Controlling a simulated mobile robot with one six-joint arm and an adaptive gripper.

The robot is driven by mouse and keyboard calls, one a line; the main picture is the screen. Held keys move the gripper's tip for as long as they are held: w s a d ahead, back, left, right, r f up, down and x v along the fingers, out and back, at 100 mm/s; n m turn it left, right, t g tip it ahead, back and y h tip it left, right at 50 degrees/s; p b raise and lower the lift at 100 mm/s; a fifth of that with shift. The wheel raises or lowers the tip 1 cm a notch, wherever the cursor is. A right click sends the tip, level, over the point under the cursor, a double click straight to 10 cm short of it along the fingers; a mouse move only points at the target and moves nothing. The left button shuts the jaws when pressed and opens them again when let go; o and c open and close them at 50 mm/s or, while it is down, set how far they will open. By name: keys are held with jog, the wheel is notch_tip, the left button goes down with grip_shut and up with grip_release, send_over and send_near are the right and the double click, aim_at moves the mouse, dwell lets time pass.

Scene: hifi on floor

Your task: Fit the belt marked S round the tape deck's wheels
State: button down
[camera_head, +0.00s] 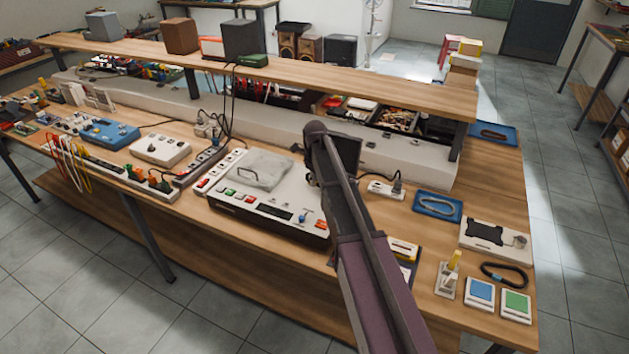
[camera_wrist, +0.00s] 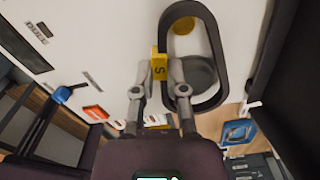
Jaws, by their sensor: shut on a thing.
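My gripper (camera_wrist: 158,80) is shut on the yellow tab (camera_wrist: 160,66) marked S. The black belt (camera_wrist: 219,60) is an oval loop attached to this tab, to its right in the wrist view. Through the loop I see a brass-yellow wheel (camera_wrist: 183,24) and a grey wheel (camera_wrist: 195,72). I cannot tell whether the belt is above the wheels or seated round them. The white tape deck (camera_head: 228,190) stands on the bench in the head view, with coloured buttons and a blue knob. My arm hides its right part, the belt and the fingertips there.
A clear lid (camera_head: 262,168) lies on the deck's top. Right of my arm are a blue tray (camera_head: 418,209) with a pale loop, a white unit (camera_head: 482,250), a black loop (camera_head: 505,282) and blue and green pads. A wooden shelf (camera_head: 300,77) runs behind.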

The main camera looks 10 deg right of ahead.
jog(key=shift+a+f+b, duration=0.1)
jog(key=shift+f+b, duration=0.2)
dwell(0.8)
jog(key=shift+f+b, duration=0.7)
dwell(1.7)
jog(key=c, duration=0.6)
grip_release()
jog(key=shift+r, duration=0.15)
